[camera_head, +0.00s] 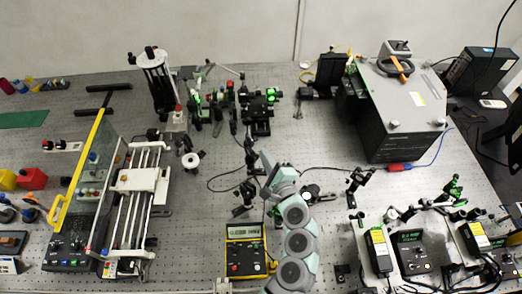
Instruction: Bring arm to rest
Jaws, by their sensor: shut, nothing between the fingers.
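My teal and grey arm (297,245) rises from the bottom edge, right of centre, towards the middle of the bench. Its joints look smaller towards the far end. My gripper (267,170) is at that far end, small and partly merged with the wrist. It is shut with nothing held. It appears in front of the dark optic mounts at the bench's centre; its height above them is hard to judge.
A yellow-edged meter (246,251) lies just left of my arm. A rail assembly (137,205) stands at left. Optic mounts (260,110) stand behind my gripper. A large dark box (399,115) is at back right. Controllers (410,252) crowd the front right.

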